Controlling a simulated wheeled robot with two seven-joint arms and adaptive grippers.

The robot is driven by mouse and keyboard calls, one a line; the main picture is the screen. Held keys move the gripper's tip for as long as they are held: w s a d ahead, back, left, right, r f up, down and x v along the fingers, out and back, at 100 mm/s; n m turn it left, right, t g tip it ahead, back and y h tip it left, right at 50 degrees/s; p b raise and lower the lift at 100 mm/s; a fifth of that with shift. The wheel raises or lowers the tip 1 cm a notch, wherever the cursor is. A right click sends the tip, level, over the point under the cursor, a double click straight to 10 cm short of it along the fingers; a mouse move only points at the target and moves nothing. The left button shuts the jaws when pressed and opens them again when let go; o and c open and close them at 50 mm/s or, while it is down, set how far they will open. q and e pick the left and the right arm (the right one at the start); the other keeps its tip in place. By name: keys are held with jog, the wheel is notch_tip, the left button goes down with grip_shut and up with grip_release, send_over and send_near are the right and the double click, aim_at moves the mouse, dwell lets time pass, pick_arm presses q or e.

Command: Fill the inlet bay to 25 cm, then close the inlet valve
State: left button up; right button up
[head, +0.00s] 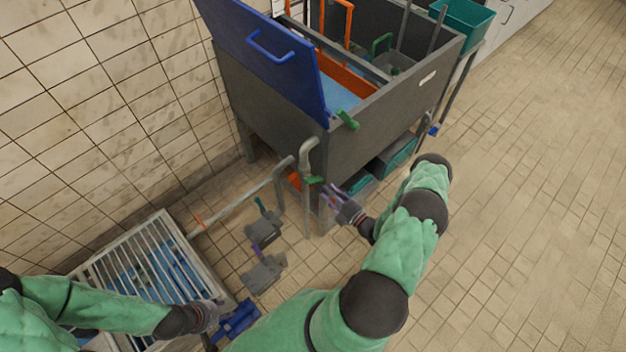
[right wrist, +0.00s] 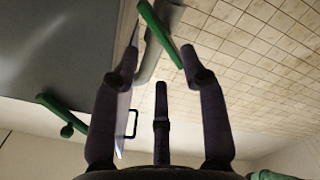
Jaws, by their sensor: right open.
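A dark grey tank (head: 270,110) stands at the top of the head view, its blue lid (head: 262,50) raised. Light blue water (head: 338,95) shows inside; I cannot read its depth. A green lever (head: 314,181) sits on the grey pipe (head: 306,160) at the tank's near corner. My right gripper (head: 331,194) is open just right of this lever. In the right wrist view a green bar (right wrist: 160,33) lies beyond and between the open fingertips (right wrist: 160,62), apparently ungripped. A second green handle (head: 347,119) is on the tank's front rim. My left gripper (head: 212,312) is low left; its fingers are unclear.
A slatted grate frame (head: 180,225) over blue stands at the lower left, with a blue part (head: 237,320) beside it. Grey foot-pedal-like units (head: 264,274) sit on the floor. Teal bins (head: 398,158) are under the tank. The floor at right is clear.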

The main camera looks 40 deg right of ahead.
aim_at(317, 181)
jog(key=w, duration=0.5)
jog(key=w+b, duration=0.1)
jog(key=w, duration=0.1)
jog(key=shift+w+a, duration=0.35)
jog(key=shift+w, duration=0.05)
grip_shut()
